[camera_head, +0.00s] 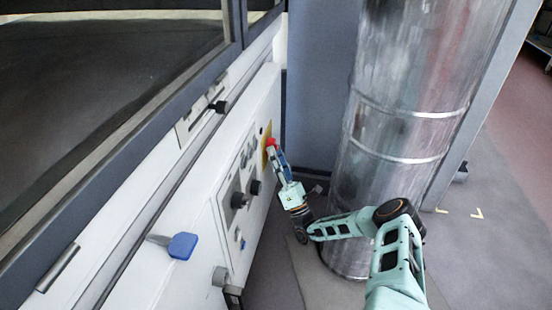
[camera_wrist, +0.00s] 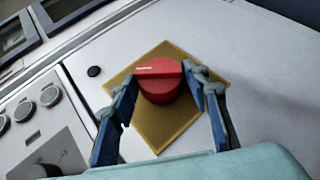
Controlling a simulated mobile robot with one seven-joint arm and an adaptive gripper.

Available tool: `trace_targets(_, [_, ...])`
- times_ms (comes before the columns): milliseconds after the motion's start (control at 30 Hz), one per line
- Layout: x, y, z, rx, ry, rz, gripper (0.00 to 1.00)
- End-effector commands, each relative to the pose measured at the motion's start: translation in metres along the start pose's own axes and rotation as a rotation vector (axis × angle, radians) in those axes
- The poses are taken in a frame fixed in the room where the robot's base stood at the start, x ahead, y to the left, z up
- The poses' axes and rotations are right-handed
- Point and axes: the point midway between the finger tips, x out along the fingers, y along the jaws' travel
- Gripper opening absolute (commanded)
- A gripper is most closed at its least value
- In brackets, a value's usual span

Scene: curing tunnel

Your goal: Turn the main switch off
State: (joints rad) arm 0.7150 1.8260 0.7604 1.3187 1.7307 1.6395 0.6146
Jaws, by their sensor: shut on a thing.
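The main switch is a red rotary knob (camera_wrist: 160,82) on a yellow square plate (camera_wrist: 165,125), set on the white machine panel. In the wrist view its white mark points to the left. In the head view the red knob (camera_head: 270,142) shows at the far end of the panel, with a strip of its yellow plate (camera_head: 265,155). My gripper (camera_wrist: 162,78) has one fingertip on each side of the knob and is shut on it. In the head view my gripper (camera_head: 272,150) partly covers the plate.
A control panel (camera_head: 228,196) with black knobs sits nearer on the same white face. A blue-handled key or lever (camera_head: 181,246) and a black-knobbed slider (camera_head: 220,107) stick out.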

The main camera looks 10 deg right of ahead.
Motion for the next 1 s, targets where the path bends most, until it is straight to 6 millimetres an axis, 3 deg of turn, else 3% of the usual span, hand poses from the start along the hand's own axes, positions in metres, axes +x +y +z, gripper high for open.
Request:
trace_targets(367, [0.001, 0.002, 0.000, -0.004, -0.001, 0.009, 0.19])
trace_targets(400, [0.001, 0.002, 0.000, -0.004, -0.001, 0.009, 0.45])
trace_targets(533, [0.000, 0.002, 0.000, -0.003, -0.001, 0.008, 0.59])
trace_targets(833, [-0.001, 0.000, 0.000, -0.002, 0.000, 0.004, 0.59])
trace_targets(1000, [-0.020, -0.001, 0.000, -0.002, -0.001, 0.000, 0.59])
